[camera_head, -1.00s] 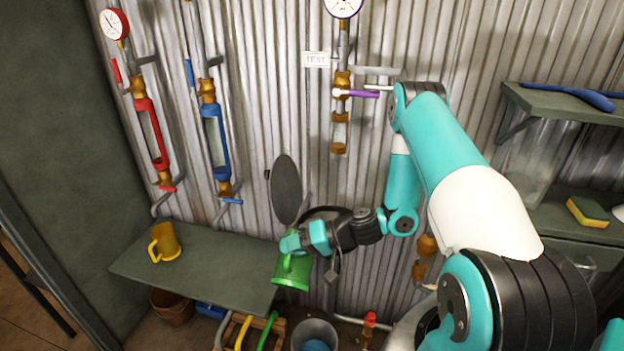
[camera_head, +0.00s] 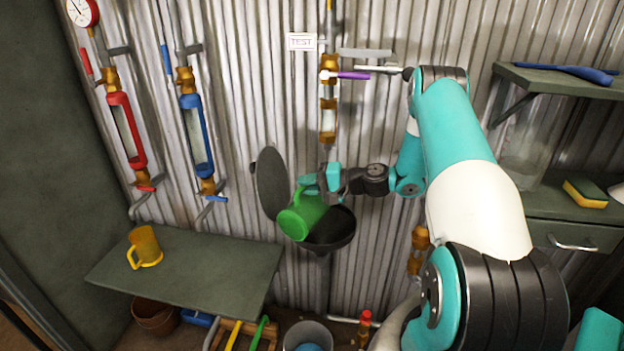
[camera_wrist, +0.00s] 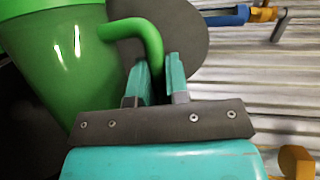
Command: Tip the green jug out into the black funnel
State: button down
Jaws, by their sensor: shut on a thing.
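The green jug (camera_head: 304,216) is in my gripper (camera_head: 320,180), tilted with its mouth end down and to the left, above the left part of the black funnel (camera_head: 334,236). In the wrist view the jug (camera_wrist: 55,50) fills the upper left, and my gripper's fingers (camera_wrist: 160,85) are shut on its handle. The funnel is fixed at the wall and partly hidden behind the jug. Its round dark lid (camera_head: 272,183) stands open at the left, close to the jug. I cannot see any liquid leaving the jug.
Red (camera_head: 126,130) and blue (camera_head: 196,135) gauge pipes run down the wall. A purple-handled valve (camera_head: 352,75) sits above the funnel. A grey bucket (camera_head: 308,335) stands below on the floor.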

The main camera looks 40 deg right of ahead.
aim_at(299, 190)
jog(key=a, duration=0.1)
jog(key=a+r+n+h+p, duration=0.1)
jog(key=s+a+r+n+p, duration=0.1)
jog(key=shift+a+h, duration=0.3)
jog(key=shift+a, duration=0.05)
jog(key=a+n, duration=0.1)
jog(key=a+f+n+h+b, duration=0.1)
jog(key=a+n+h+b, duration=0.1)
jog(key=shift+s+f, duration=0.3)
jog(key=shift+s, duration=0.1)
jog(key=n+h+b, duration=0.1)
jog(key=b, duration=0.2)
jog(key=f+n+h+b, duration=0.1)
jog(key=n+b, duration=0.1)
jog(key=b, duration=0.1)
jog(key=f+n+h+b, duration=0.1)
jog(key=n+b, duration=0.1)
jog(key=b, duration=0.1)
jog(key=shift+s+a+t+h+b, duration=0.1)
jog(key=shift+a+t+h+b, duration=0.2)
jog(key=shift+a+h+b, duration=0.1)
jog(key=shift+d+r+n+t+h+b, duration=0.3)
jog(key=shift+n+h+b, duration=0.2)
jog(key=shift+n+b, duration=0.3)
